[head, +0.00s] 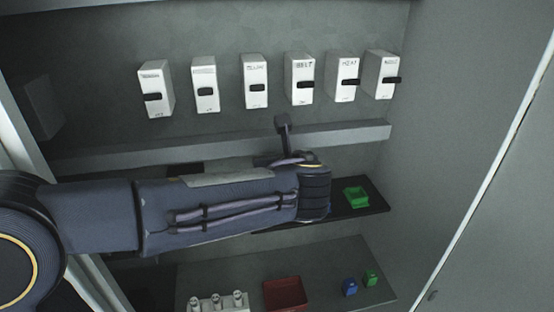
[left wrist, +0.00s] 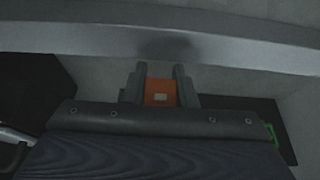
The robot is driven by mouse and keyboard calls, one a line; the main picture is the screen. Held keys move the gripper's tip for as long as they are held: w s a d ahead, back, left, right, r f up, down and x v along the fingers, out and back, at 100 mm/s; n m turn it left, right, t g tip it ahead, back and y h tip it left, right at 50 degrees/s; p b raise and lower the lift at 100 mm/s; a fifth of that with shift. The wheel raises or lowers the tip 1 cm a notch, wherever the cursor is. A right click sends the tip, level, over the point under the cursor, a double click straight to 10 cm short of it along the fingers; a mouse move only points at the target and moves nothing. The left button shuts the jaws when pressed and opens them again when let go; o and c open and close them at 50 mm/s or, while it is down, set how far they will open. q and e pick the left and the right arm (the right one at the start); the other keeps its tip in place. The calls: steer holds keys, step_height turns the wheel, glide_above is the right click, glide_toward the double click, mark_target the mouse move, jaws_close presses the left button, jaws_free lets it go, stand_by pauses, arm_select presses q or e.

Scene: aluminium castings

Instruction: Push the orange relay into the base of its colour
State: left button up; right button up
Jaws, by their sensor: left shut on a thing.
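The orange relay (left wrist: 159,93) shows in the left wrist view between the two grey fingers of my left gripper (left wrist: 160,80), which is shut on it. In the head view my left arm comes in from the left across the cabinet, and its wrist hides the fingers and the relay. A green base (head: 356,197) sits on the dark strip right of the wrist. No orange base shows; the part of the strip behind my arm is hidden. My right gripper is in neither view.
A grey ledge (head: 230,144) crosses above my arm, with several white switch boxes (head: 205,86) on the wall over it. Below stand a red tray (head: 286,294), a blue relay (head: 349,287), a green relay (head: 371,278) and a white block with pegs (head: 217,304).

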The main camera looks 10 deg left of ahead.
arm_select(q)
steer(key=shift+s+f+b, duration=0.1)
steer(key=shift+f+b, duration=0.4)
steer(key=shift+f, duration=0.1)
step_height(320, 180, down, 4)
steer(key=b, duration=0.3)
steer(key=shift+f, duration=0.3)
stand_by(1.3)
steer(key=shift+f+b, duration=1)
steer(key=shift+f, duration=0.35)
steer(key=o, duration=1)
steer(key=shift+o, duration=0.2)
steer(key=b+v, duration=0.1)
steer(key=v, duration=0.6)
steer(key=shift+s+d+r, duration=0.15)
steer(key=shift+s+r, duration=0.05)
steer(key=shift+s, duration=0.1)
